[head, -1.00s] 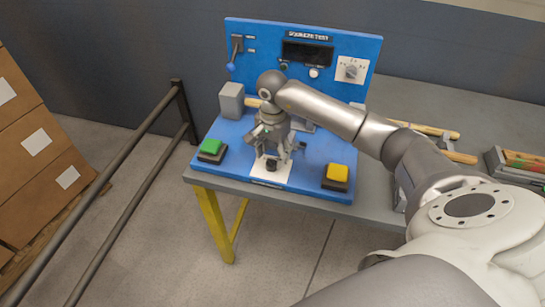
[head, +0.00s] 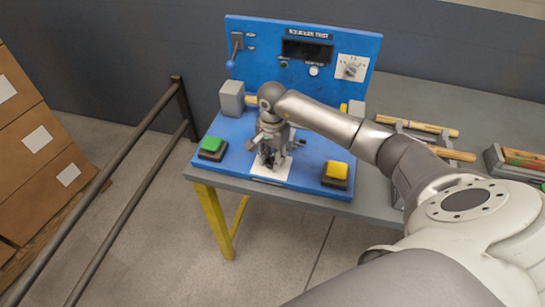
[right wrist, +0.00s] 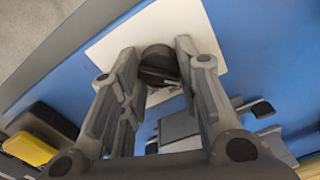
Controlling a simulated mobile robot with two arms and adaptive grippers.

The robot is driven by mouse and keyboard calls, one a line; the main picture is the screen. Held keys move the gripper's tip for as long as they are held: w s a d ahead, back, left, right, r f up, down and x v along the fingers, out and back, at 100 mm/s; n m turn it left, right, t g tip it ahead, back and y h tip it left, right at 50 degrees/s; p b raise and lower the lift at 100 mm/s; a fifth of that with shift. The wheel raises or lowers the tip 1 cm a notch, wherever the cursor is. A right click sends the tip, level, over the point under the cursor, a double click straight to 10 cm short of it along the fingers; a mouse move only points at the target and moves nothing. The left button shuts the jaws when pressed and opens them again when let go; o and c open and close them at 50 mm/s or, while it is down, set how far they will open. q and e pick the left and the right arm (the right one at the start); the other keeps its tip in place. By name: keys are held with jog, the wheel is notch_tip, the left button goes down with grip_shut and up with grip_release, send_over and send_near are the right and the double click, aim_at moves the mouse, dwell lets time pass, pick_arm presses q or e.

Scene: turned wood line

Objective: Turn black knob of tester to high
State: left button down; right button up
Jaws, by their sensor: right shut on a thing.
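The blue tester (head: 318,172) stands on a grey bench, with an upright panel at its back. In the right wrist view the black knob (right wrist: 160,66) sits on a white plate (right wrist: 205,40) between the fingers of my right gripper (right wrist: 157,65). The fingers are shut on the knob's sides. In the head view my right gripper (head: 270,160) points down over the white plate (head: 270,177) at the tester's front and mostly hides the knob. The plate's markings cannot be read. My left gripper is not in view.
A green button (head: 211,145) is left of the gripper and a yellow button (head: 337,171) is right. A grey block (head: 232,98) and a blue-tipped lever (head: 232,64) stand behind. Wooden sticks (head: 420,125) lie right on the bench. A dark railing (head: 125,165) is at left.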

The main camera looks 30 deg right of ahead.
jog(key=m+b, duration=0.2)
jog(key=m, duration=0.1)
jog(key=m+b, duration=0.2)
jog(key=m, duration=0.3)
jog(key=shift+s, duration=0.1)
jog(key=m+b, duration=0.1)
jog(key=m, duration=0.4)
jog(key=shift+b, duration=0.3)
jog(key=m+b, duration=0.1)
jog(key=m, duration=0.3)
jog(key=shift+s+m, duration=0.1)
jog(key=shift+m, duration=0.3)
jog(key=shift+a+r, duration=0.1)
jog(key=o, duration=1)
